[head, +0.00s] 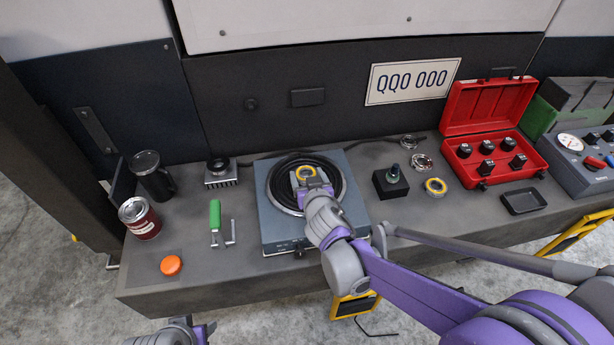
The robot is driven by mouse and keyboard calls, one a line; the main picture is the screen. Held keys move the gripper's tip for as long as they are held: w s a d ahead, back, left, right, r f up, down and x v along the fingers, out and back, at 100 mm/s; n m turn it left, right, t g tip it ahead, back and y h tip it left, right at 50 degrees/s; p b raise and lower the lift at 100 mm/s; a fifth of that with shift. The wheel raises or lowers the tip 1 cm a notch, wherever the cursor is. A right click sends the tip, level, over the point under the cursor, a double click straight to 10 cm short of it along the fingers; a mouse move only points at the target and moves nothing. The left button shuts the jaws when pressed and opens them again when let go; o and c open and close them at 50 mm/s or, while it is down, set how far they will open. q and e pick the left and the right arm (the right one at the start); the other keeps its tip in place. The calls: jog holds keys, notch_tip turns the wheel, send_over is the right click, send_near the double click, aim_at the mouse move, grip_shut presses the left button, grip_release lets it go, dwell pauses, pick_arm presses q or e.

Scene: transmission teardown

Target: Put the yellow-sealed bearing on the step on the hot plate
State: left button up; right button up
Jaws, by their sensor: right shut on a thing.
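A yellow-sealed bearing (306,173) is in the jaws of my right gripper (311,182), over the black coil of the hot plate (270,226). I cannot tell whether the bearing touches the coil. The gripper hides part of the bearing and of the plate. A second yellow-sealed ring (435,187) lies on the grey step (400,218), right of a black block. My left gripper (205,331) is at the bottom edge, below the front of the step; its jaws are too cut off to judge.
Left of the hot plate are a green-handled tool (215,217), an orange disc (171,265), a can (139,217), a black mug (152,176) and a finned block (220,177). Right are the black block (390,186), metal rings (422,162), a red case (493,140) and a black tray (523,201).

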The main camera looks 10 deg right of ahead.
jog(key=o, duration=1.5)
jog(key=shift+f, duration=0.15)
jog(key=shift+r, duration=0.25)
jog(key=p+v, duration=0.4)
jog(key=v, duration=0.8)
jog(key=s+d+f+m+g+h, duration=0.1)
jog(key=s+d+f+g+h, duration=0.1)
jog(key=s+d+g, duration=0.35)
jog(key=s+f+g, duration=0.1)
jog(key=s, duration=0.4)
jog(key=s+f+g+y, duration=0.1)
jog(key=s, duration=0.4)
jog(key=s+d+f+n+g+y, duration=0.1)
jog(key=s, duration=0.4)
jog(key=shift+f+g+b, duration=0.25)
jog(key=shift+f+b, duration=0.05)
jog(key=shift+f, duration=0.05)
